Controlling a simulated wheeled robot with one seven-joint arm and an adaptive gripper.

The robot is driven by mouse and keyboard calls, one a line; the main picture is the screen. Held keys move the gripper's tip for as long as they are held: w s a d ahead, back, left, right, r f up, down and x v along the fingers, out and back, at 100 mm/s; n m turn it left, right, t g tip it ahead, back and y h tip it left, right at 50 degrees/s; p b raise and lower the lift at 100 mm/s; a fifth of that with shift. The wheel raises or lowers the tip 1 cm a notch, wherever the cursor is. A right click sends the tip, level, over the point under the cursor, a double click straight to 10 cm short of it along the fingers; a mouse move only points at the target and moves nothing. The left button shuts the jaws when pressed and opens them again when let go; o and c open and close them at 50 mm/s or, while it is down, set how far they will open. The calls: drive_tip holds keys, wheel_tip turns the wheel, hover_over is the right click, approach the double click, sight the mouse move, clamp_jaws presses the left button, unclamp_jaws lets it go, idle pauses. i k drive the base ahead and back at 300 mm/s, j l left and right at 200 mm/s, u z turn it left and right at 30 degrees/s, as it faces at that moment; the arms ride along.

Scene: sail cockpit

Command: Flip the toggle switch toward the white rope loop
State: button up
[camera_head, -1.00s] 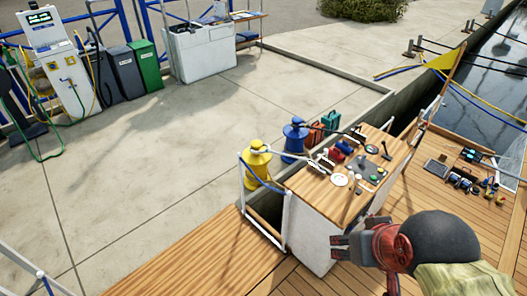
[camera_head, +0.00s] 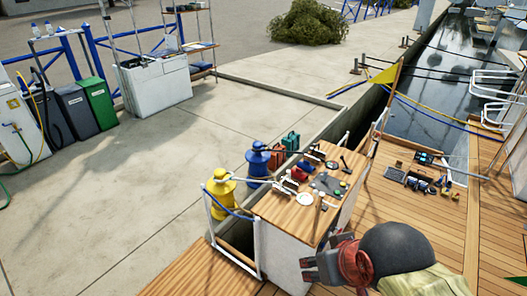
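A wooden-topped white console (camera_head: 277,208) stands beside the dock edge, crowded with small fittings. A dark panel (camera_head: 327,184) with small coloured buttons lies on its top; the toggle switch is too small to tell apart there. A round white coil or disc (camera_head: 304,199) lies near the front of the top; I cannot tell whether it is the white rope loop. My gripper (camera_head: 308,268) is beside the console's right side in the picture, its grey fingers pointing left. It appears apart from the fittings on top, and its finger gap is unclear.
Loose gear (camera_head: 420,178) lies on the deck at right. Open planking (camera_head: 440,225) lies between.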

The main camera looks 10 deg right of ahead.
sight(326, 172)
drive_tip(key=i+l, duration=0.45)
drive_tip(key=l, duration=0.15)
drive_tip(key=i+l, duration=0.45)
drive_tip(key=l, duration=0.2)
drive_tip(key=i+l, duration=0.45)
drive_tip(key=l, duration=0.15)
drive_tip(key=i+l+z, duration=0.1)
drive_tip(key=i+l, duration=0.35)
drive_tip(key=l, duration=0.2)
